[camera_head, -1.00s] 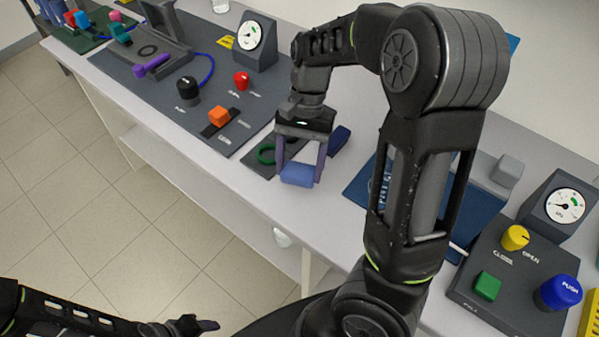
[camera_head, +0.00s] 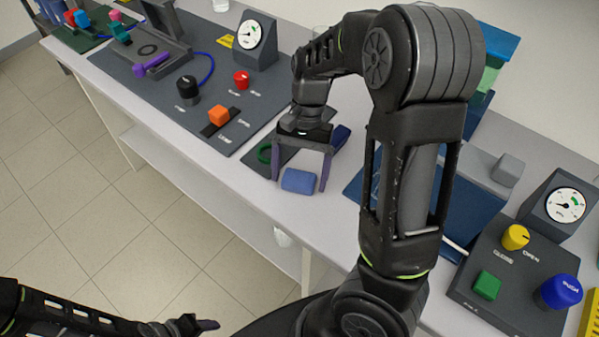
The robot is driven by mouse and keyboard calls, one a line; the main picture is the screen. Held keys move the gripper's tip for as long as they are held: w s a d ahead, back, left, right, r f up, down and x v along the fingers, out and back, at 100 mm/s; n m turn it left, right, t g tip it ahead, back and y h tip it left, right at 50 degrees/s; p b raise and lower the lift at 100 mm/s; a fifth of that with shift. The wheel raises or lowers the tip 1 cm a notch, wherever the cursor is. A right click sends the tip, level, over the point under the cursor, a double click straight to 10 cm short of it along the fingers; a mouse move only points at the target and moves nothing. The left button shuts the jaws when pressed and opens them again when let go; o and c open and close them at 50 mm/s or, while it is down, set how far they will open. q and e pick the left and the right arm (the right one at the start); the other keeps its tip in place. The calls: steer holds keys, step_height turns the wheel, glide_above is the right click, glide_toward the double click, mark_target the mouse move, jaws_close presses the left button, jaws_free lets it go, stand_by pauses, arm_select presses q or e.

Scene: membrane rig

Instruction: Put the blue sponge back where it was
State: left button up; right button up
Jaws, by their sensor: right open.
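A blue sponge (camera_head: 298,181) lies on the pale bench near its front edge, in front of a dark mat. My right gripper (camera_head: 300,176) is open, with its two purple fingers on either side of the sponge and a gap showing at each side. Whether the fingers are still level with the sponge or a little above it is hard to tell. My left gripper (camera_head: 203,325) is low at the bottom left, away from the bench; its jaw opening is not clear.
A green ring (camera_head: 264,152) and a dark blue block (camera_head: 340,137) are close to the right gripper. A grey panel (camera_head: 160,92) with knobs stands left. A blue tray (camera_head: 357,186) and a control box (camera_head: 490,262) with coloured buttons are right, partly behind my arm.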

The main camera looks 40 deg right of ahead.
steer(key=shift+r, duration=0.1)
steer(key=shift+r, duration=0.15)
steer(key=p+v, duration=0.5)
steer(key=v, duration=0.7)
steer(key=shift+a, duration=0.1)
stand_by(0.4)
